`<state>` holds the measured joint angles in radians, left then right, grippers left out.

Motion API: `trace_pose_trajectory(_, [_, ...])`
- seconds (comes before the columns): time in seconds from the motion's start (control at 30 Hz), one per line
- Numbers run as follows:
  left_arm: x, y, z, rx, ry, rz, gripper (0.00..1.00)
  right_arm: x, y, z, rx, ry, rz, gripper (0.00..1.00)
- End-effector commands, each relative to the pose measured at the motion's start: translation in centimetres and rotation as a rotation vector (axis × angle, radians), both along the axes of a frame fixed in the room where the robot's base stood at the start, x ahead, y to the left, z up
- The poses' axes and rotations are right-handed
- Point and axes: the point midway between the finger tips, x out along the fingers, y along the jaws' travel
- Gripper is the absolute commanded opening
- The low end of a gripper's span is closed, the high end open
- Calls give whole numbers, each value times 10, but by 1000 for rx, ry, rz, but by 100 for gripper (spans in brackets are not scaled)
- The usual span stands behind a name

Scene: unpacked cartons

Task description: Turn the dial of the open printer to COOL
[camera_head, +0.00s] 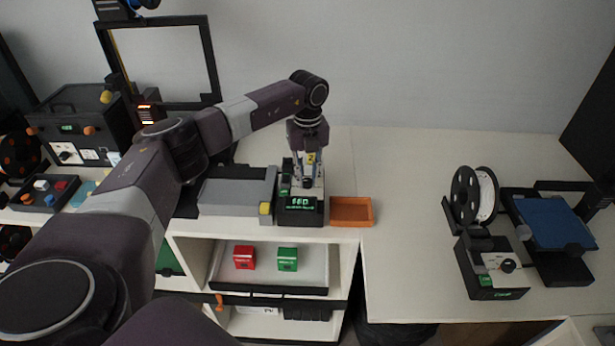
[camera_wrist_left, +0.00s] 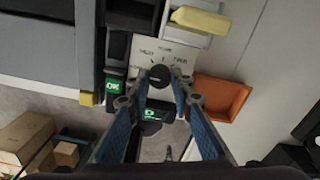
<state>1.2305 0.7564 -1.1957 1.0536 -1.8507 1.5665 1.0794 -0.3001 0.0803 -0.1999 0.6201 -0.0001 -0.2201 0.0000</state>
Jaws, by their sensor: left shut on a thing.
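My left gripper (camera_head: 307,178) reaches down from above onto a dark control box (camera_head: 313,216) on the white counter. In the left wrist view its two blue-sided fingers (camera_wrist_left: 160,85) close around a round black dial (camera_wrist_left: 160,74). The dial sits on a pale panel (camera_wrist_left: 146,50) with small labels and tick marks above it. I cannot read the labels surely or tell where the dial points. A green OK button (camera_wrist_left: 114,86) is left of the dial. A lit green display (camera_head: 301,203) is on the box's front. My right gripper is not in view.
A grey flat unit (camera_head: 235,192) stands close left of the box, and an orange tray (camera_head: 350,211) close right. Another machine with a blue bed (camera_head: 550,220), a white spool (camera_head: 486,195) and its own dial (camera_head: 508,265) stands far right. Clear counter lies between.

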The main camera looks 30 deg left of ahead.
Motion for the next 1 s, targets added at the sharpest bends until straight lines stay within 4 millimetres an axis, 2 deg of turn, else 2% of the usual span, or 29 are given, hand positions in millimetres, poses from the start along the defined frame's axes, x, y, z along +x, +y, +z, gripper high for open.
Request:
trace_pose_trajectory(0.17, [3,1,3,0,-10,3,0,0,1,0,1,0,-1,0])
trace_pose_trajectory(0.2, [3,1,3,1,-9,3,25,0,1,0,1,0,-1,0])
trace_pose_trajectory(0.33, [2,1,2,1,-6,2,38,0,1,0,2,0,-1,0])
trace_pose_trajectory(0.67, [1,0,5,-1,-4,-1,38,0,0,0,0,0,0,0])
trace_pose_trajectory(0.77, [1,0,16,0,-4,-1,38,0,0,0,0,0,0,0])
trace_pose_trajectory(1.0, [2,0,66,-1,-7,-1,38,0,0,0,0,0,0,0])
